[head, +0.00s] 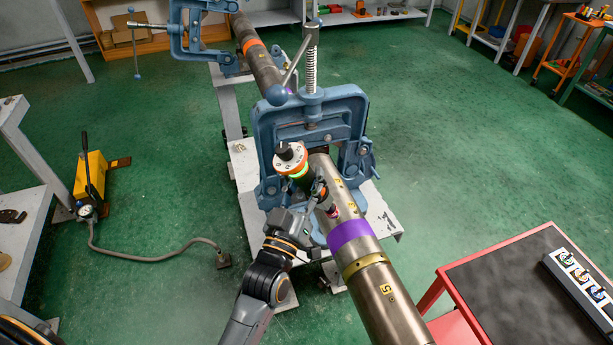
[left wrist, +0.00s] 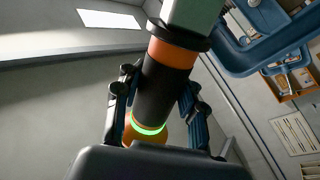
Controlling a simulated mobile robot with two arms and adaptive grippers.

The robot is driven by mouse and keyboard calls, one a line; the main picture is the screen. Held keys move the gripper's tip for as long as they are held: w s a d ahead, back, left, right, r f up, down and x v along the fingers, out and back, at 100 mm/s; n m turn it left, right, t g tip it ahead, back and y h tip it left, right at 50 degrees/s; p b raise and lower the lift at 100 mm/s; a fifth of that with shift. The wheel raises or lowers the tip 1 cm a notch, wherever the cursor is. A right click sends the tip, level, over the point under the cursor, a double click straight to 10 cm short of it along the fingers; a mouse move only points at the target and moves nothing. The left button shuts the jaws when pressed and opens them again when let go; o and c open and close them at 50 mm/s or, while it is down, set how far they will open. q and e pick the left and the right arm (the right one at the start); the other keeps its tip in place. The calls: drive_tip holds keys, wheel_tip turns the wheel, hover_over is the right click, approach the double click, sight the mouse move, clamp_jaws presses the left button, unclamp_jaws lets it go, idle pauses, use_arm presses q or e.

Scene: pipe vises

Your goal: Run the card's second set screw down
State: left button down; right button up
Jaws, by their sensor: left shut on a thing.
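My left gripper (head: 314,192) is shut on a dark cylindrical tool (head: 299,173) beside the big steel pipe (head: 340,195). In the head view the tool has an orange-and-white disc with a black knob at its upper end and a green glow below. The left wrist view shows its black body (left wrist: 160,85) between the fingers, with orange bands and a lit green ring. Small yellow marks and a yellow band (head: 364,264) show on the pipe. A small reddish part shows against the pipe by the gripper; contact cannot be told. The set screws are too small to tell apart.
A blue vise (head: 266,118) clamps the pipe just behind the tool, its handle rising above. A second blue vise (head: 182,50) stands farther back. A red-framed table (head: 490,290) at right bears a black holder with picture cards (head: 580,283). A yellow pump (head: 91,172) and hose lie left.

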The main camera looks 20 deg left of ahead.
sight(294, 177)
use_arm(q)
drive_tip(key=shift+d+f+b, duration=0.15)
drive_tip(key=shift+f+b, duration=0.1)
drive_tip(key=shift+b, duration=0.05)
idle(0.9)
drive_tip(key=shift+f, duration=0.2)
idle(0.7)
drive_tip(key=shift+p, duration=0.5)
idle(0.6)
drive_tip(key=shift+r, duration=0.15)
drive_tip(key=shift+a+r+p, duration=0.2)
drive_tip(key=shift+r+p, duration=0.45)
drive_tip(key=shift+p, duration=0.1)
drive_tip(key=shift+s+a+r+p, duration=0.15)
drive_tip(key=shift+a+r+p, duration=0.1)
drive_tip(key=shift+r+p, duration=0.35)
drive_tip(key=shift+s+a+r+p, duration=0.2)
drive_tip(key=shift+r+p, duration=0.35)
drive_tip(key=shift+s+a+r+p, duration=0.15)
drive_tip(key=shift+a+r+p, duration=0.1)
drive_tip(key=shift+r+p, duration=0.35)
